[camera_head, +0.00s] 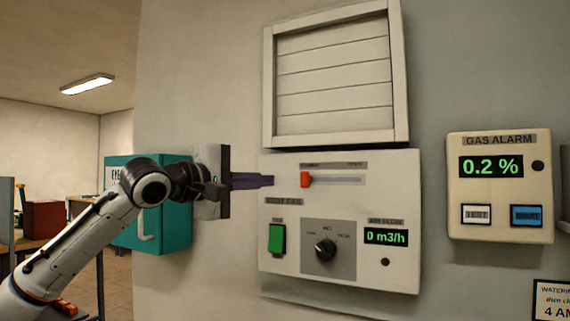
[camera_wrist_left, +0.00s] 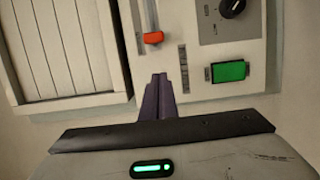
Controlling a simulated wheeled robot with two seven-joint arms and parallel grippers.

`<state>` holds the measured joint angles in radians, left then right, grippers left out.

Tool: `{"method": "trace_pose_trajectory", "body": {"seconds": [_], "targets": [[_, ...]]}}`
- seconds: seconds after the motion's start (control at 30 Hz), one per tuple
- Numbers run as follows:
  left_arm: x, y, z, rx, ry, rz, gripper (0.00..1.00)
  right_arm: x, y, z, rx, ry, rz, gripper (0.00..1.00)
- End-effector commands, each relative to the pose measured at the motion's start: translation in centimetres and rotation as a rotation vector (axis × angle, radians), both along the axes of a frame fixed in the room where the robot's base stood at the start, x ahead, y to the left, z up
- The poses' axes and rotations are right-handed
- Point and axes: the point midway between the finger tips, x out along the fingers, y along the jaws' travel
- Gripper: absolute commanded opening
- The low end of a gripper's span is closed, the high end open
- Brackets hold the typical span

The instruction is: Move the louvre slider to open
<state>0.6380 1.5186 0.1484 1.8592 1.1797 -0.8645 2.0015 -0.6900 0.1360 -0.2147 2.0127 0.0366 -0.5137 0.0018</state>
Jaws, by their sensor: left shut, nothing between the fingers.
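The louvre slider is a small red-orange knob (camera_head: 306,179) at the left end of a horizontal slot (camera_head: 338,180) on the white control panel (camera_head: 340,275). The knob also shows in the left wrist view (camera_wrist_left: 153,38). The louvre (camera_head: 333,80) above the panel has its slats lying flat and closed. My left gripper (camera_head: 272,181) is shut and empty, its dark fingers pointing at the panel, just left of the knob and apart from it. In the left wrist view its fingertips (camera_wrist_left: 160,78) are near the panel's edge. My right gripper is not in view.
The panel also carries a green switch (camera_head: 277,238), a dark dial (camera_head: 325,249) and a display reading 0 m3/h (camera_head: 386,237). A gas alarm box (camera_head: 500,220) hangs at the right. A teal cabinet (camera_head: 125,234) stands behind my left arm.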

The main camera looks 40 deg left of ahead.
Motion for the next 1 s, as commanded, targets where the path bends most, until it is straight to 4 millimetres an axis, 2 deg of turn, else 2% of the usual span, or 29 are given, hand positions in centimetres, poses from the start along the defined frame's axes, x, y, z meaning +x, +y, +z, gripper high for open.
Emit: {"method": "trace_pose_trajectory", "body": {"seconds": [0.03,0.17,0.2,0.4,0.87,1.0], "targets": [[0.8,0.1,0.8,-0.001,0.002,0.001,0.0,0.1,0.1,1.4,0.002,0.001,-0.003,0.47],[2.4,0.1,0.6,-0.002,0.002,-0.002,0.0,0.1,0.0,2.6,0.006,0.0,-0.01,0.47],[2.5,-0.9,0.7,0.002,0.0,-0.005,0.0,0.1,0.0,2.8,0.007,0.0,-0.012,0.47],[3.2,-3.2,0.3,0.0,-0.001,-0.004,0.0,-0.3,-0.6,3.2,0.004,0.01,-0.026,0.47],[3.4,-3.7,0.0,0.0,-0.002,-0.001,0.0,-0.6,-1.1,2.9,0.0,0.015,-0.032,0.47],[3.7,-4.6,0.2,-0.001,0.001,-0.006,0.0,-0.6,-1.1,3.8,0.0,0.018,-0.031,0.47]]}}
